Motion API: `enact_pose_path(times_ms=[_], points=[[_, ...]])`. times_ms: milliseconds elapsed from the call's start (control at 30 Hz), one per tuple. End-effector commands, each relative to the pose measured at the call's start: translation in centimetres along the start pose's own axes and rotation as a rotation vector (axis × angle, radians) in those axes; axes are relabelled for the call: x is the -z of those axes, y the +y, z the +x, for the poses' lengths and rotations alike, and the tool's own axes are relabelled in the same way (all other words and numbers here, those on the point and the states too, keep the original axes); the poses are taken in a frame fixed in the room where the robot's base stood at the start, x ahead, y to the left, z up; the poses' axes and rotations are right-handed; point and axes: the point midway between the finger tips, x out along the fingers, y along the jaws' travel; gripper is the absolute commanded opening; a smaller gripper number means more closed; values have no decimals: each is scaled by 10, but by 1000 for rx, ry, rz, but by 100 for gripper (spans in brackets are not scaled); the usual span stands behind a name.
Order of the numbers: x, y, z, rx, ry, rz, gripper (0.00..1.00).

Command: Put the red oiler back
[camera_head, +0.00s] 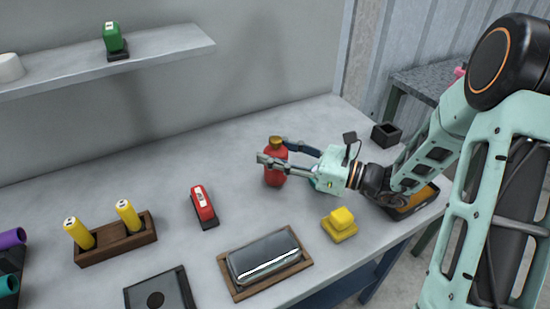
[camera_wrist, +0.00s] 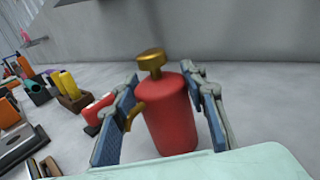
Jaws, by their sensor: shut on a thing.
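The red oiler (camera_head: 275,167) is a red cylinder with a brass cap, upright over the grey table. In the wrist view the oiler (camera_wrist: 171,118) stands between the two fingers, with a brass spout on its left side. My gripper (camera_head: 277,157) reaches in from the right and is shut on the oiler. In the wrist view the gripper (camera_wrist: 165,115) has blue finger pads on both sides of the oiler. I cannot tell whether its base touches the table.
A small black square holder (camera_head: 386,134) stands at the back right. A black tray with an orange inside (camera_head: 412,206) lies at the right edge. A yellow block (camera_head: 340,224), a red stapler-like item (camera_head: 203,207) and a muffler on a wooden tray (camera_head: 265,260) stand nearer. The back middle is clear.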

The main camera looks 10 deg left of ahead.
Motion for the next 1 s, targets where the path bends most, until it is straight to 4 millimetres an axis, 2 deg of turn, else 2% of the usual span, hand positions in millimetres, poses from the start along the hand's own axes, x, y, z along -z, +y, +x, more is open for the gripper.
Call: enact_pose_path(times_ms=[33,100,467,500,633,1000], points=[[10,0,0,0,-1,3,7],[16,0,0,0,-1,2,7],[20,0,-1,0,-1,-1,7],[20,0,-1,0,0,-1,40],[19,0,-1,0,0,-1,55],[14,0,-1,0,0,-1,57]])
